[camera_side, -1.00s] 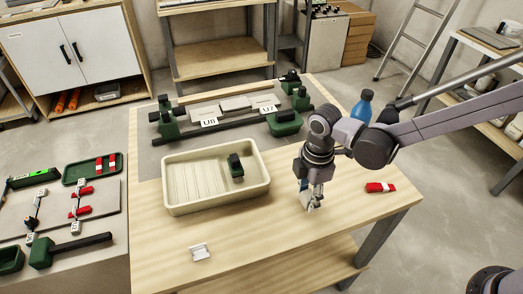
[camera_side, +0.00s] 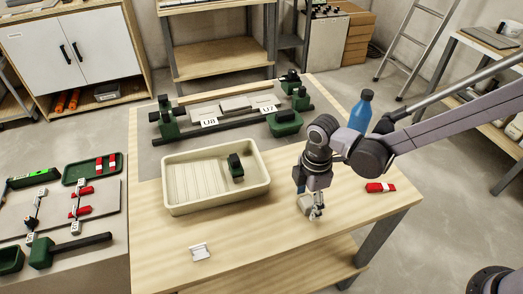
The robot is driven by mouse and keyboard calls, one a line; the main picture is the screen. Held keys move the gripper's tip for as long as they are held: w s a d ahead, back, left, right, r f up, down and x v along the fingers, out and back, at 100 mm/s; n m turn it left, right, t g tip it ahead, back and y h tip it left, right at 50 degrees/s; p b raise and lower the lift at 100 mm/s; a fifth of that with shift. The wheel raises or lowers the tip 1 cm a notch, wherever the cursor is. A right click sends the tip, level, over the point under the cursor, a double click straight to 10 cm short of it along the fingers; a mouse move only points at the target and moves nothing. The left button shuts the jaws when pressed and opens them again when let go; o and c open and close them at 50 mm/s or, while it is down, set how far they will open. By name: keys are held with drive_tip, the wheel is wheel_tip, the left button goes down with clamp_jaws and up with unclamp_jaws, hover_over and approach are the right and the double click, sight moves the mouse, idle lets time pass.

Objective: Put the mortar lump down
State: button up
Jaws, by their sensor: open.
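My gripper (camera_side: 315,213) is open and low over the wooden table, to the right of the cream tray. A small pale grey-white piece (camera_side: 305,202) shows at its fingertips, close to the table top. It is partly hidden by the fingers, and I cannot tell for certain that it is the mortar lump or whether it touches them.
A small white clip (camera_side: 200,252) lies at the front and a red-and-white piece (camera_side: 380,187) at the right. A blue bottle (camera_side: 361,112) stands behind my arm. The front middle of the table is clear.

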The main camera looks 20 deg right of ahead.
sight(308, 200)
wheel_tip(308, 200, up, 12)
drive_tip(key=s+d+r+m+t, duration=0.2)
drive_tip(key=s+d+m, duration=0.1)
drive_tip(key=d+m, duration=0.3)
drive_tip(key=s+d+r+m+t, duration=0.1)
drive_tip(key=s+d+m+t, duration=0.1)
drive_tip(key=d+m, duration=0.4)
drive_tip(key=s+d+r+m+t, duration=0.2)
drive_tip(key=d+m, duration=0.3)
drive_tip(key=d, duration=0.5)
drive_tip(key=shift+s+r+m+t, duration=0.4)
drive_tip(key=shift+s+t, duration=0.2)
drive_tip(key=shift+s, duration=0.25)
